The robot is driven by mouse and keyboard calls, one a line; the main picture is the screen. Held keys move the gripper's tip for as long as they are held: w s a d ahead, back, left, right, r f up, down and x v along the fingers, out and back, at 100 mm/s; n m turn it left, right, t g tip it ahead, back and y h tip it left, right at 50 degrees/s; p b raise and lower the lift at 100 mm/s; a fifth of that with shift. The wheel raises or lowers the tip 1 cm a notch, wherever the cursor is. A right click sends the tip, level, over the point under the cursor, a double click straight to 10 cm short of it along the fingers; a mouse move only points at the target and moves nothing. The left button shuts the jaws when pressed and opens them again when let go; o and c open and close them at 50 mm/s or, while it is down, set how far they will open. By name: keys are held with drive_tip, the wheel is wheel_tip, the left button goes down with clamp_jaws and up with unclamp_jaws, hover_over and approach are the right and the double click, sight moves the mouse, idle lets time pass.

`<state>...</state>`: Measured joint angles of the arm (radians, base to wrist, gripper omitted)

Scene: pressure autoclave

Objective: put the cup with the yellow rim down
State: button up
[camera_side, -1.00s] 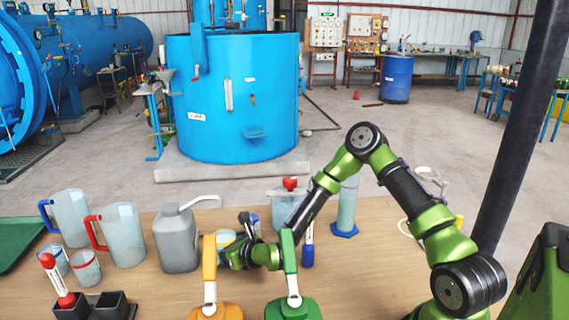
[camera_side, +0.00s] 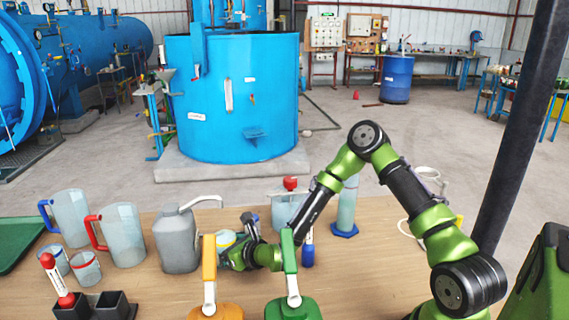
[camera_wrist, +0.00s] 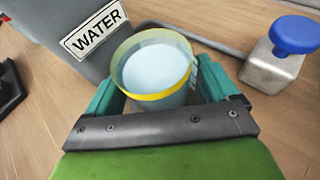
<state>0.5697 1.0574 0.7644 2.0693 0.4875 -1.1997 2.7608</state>
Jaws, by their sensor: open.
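The cup with the yellow rim (camera_wrist: 158,95) is upright in the wrist view, with pale liquid inside. In the side view the cup (camera_side: 226,238) shows beside the grey jug, partly hidden by my gripper and an orange-topped bottle. My gripper (camera_wrist: 158,88) is open, its teal fingers on either side of the cup. It also shows in the side view (camera_side: 232,250), low over the table. Whether the fingers touch the cup cannot be told. The cup's base is hidden, so its contact with the table is not visible.
The grey jug labelled WATER (camera_wrist: 75,30) stands close to the left of the cup. A metal bottle with a blue cap (camera_wrist: 278,65) is to the right in the wrist view. Orange (camera_side: 209,270) and green (camera_side: 290,262) bottles stand in front. Red-handled jug (camera_side: 124,238) is further left.

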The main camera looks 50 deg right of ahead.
drive_tip(key=v, duration=1.1)
drive_tip(key=shift+r, duration=0.1)
